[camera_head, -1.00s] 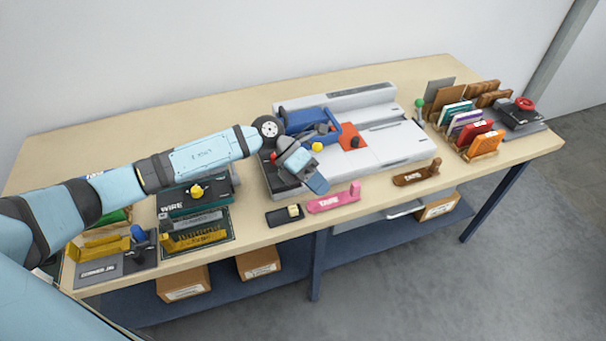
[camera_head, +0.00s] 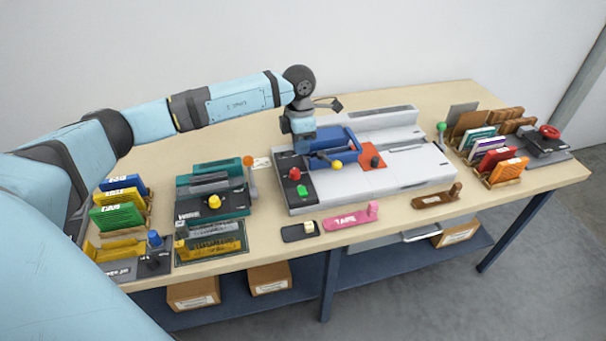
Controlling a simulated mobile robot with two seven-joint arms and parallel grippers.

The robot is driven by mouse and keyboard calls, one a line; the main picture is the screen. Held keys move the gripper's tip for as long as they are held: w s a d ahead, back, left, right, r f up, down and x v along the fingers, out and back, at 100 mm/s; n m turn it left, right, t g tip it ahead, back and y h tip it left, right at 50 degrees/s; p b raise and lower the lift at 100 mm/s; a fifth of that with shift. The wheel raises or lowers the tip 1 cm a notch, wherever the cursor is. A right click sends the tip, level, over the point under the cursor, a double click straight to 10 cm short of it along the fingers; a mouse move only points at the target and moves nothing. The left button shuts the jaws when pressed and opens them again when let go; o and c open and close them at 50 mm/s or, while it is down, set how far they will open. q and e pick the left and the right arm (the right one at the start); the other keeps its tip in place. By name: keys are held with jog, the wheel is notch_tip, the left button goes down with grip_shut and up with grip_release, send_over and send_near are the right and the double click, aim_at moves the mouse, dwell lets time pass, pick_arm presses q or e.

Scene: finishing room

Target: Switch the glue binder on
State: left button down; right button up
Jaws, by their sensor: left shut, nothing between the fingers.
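The glue binder, a large pale grey machine (camera_head: 415,170), stands in the middle of the table with a blue clamp part (camera_head: 345,145) and an orange-red plate (camera_head: 372,154). At its left end is a black control panel (camera_head: 290,163) with a red button (camera_head: 295,173) and a green button (camera_head: 302,190). I cannot tell whether either is pressed in. My left gripper (camera_head: 303,152) is shut and empty, pointing down behind the red button and beside the blue part. It hides the panel's rear. My right gripper is out of view.
A green wire binder (camera_head: 212,203) and a rack of coloured booklets (camera_head: 120,215) stand on the left. A pink tape holder (camera_head: 350,217) and a brown holder (camera_head: 437,197) lie at the front edge. More booklets (camera_head: 492,160) and a red-knobbed machine (camera_head: 547,143) stand at right.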

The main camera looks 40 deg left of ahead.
aim_at(303, 193)
pick_arm(q)
jog(key=f+p, duration=0.1)
jog(key=f, duration=0.3)
jog(key=d+f+p, duration=0.1)
jog(key=f, duration=0.3)
jog(key=s+f, duration=0.1)
jog(key=f, duration=0.3)
jog(key=shift+d+f+p, duration=0.15)
jog(key=shift+f+p, duration=0.25)
jog(key=shift+s+f, duration=0.1)
jog(key=shift+f, duration=0.3)
jog(key=shift+f+b, duration=0.25)
jog(key=shift+b, duration=0.05)
jog(key=shift+s+d+r, duration=0.1)
